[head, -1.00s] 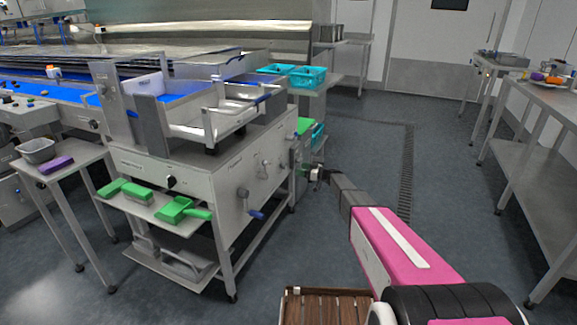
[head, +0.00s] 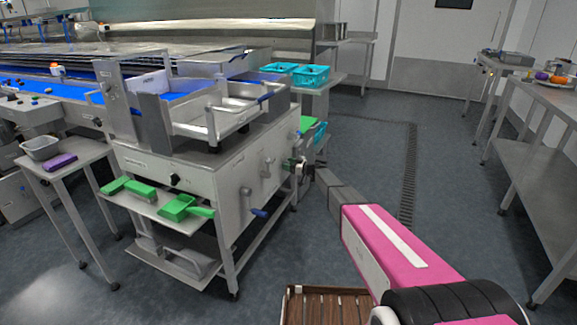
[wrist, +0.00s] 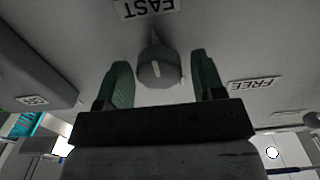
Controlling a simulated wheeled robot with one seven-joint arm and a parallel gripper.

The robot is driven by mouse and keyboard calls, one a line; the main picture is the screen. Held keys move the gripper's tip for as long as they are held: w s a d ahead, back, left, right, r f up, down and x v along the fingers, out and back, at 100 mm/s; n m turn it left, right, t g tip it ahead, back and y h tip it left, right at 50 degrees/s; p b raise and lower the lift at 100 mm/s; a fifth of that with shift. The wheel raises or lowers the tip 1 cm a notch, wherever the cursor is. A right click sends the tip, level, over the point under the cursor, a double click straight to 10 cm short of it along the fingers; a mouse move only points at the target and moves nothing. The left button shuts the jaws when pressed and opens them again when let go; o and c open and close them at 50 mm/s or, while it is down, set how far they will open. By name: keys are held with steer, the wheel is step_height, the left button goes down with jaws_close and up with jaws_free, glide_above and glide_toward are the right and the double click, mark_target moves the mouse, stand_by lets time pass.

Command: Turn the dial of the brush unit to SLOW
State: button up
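The brush unit (head: 240,183) is a pale metal cabinet left of my arm in the head view. In the wrist view a round grey dial (wrist: 160,72) with a light line on it sits on a grey panel. A FAST label (wrist: 148,8), upside down in the picture, is above it, and a FREE label (wrist: 253,85) is to its right. I see no readable SLOW label. My gripper (wrist: 160,60) is open, its two green fingers on either side of the dial with gaps visible. In the head view my gripper (head: 298,166) is small beside the unit's right side.
A grey block with another label (wrist: 32,100) stands out at the left of the wrist view. Levers, one with a blue handle (head: 259,213), stick out of the unit's side. The floor to the right is open.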

steer(key=c, duration=0.7)
steer(key=shift+m, duration=0.4)
steer(key=m, duration=2.3)
steer(key=f+m, duration=0.1)
steer(key=m, duration=1.1)
